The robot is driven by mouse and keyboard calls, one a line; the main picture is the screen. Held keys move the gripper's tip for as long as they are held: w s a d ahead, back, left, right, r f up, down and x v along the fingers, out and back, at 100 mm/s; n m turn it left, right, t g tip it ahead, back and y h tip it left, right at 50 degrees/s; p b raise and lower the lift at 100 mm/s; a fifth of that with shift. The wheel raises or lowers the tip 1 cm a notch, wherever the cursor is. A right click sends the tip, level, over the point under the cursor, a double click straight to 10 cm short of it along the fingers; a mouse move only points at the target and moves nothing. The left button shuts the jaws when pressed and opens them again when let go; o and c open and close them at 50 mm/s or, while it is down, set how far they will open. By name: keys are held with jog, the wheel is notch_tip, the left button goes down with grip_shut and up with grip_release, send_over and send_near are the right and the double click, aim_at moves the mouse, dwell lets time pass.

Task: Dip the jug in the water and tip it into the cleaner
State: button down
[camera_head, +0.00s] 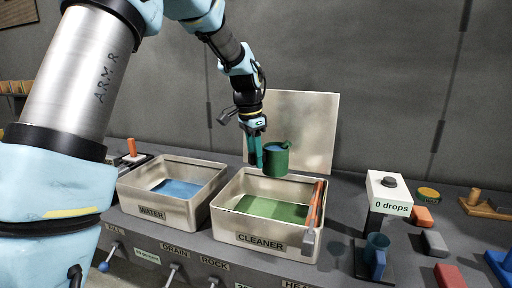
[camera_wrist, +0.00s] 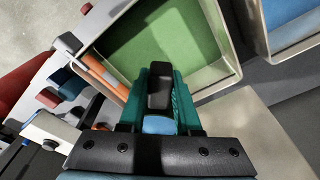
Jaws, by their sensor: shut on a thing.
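The dark green jug (camera_head: 277,161) hangs in the air over the cleaner tank and looks roughly upright. A blue-grey patch shows inside its top; I cannot be sure how full it is. My gripper (camera_head: 256,160) is shut on the jug at its left side, probably by the handle. In the wrist view, the gripper's teal fingers (camera_wrist: 160,100) are close together around a dark piece, and the jug's body is hard to make out. The cleaner tank (camera_head: 262,241) holds green liquid and also shows in the wrist view (camera_wrist: 212,77). The water tank (camera_head: 152,213) holds blue liquid.
An orange-handled tool (camera_head: 315,208) lies along the cleaner tank's right rim. A raised panel (camera_head: 305,120) stands behind that tank. A stand reading "0 drops" (camera_head: 388,197) and a blue cup (camera_head: 375,252) are to the right, with several coloured blocks beyond. Levers line the bench front.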

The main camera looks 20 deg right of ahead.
dwell(0.3)
jog(key=shift+t, duration=0.8)
jog(key=f+b, duration=0.2)
jog(key=b, duration=0.1)
jog(key=f+b, duration=0.3)
jog(key=shift+w+a+f, duration=0.1)
jog(key=shift+w+f, duration=0.05)
jog(key=shift+w, duration=0.05)
jog(key=shift+w+t+b, duration=0.25)
jog(key=shift+t+b, duration=0.65)
jog(key=shift+b, duration=0.8)
jog(key=shift+w+t+y+b, duration=0.2)
jog(key=shift+t+b, duration=0.6)
jog(key=shift+b, duration=1.25)
jog(key=shift+w+t+y+b, duration=0.15)
jog(key=shift+t+b, duration=0.65)
jog(key=shift+b, duration=1.2)
jog(key=shift+w+a+m+t+b, duration=0.15)
jog(key=shift+t+b, duration=0.4)
jog(key=shift+b, duration=1.35)
jog(key=shift+w+d+m+t+b, duration=0.1)
jog(key=shift+t+b, duration=0.5)
jog(key=shift+b, duration=1.3)
jog(key=shift+w+a+m+t+b, duration=0.15)
jog(key=shift+t+b, duration=0.4)
jog(key=shift+b, duration=1.35)
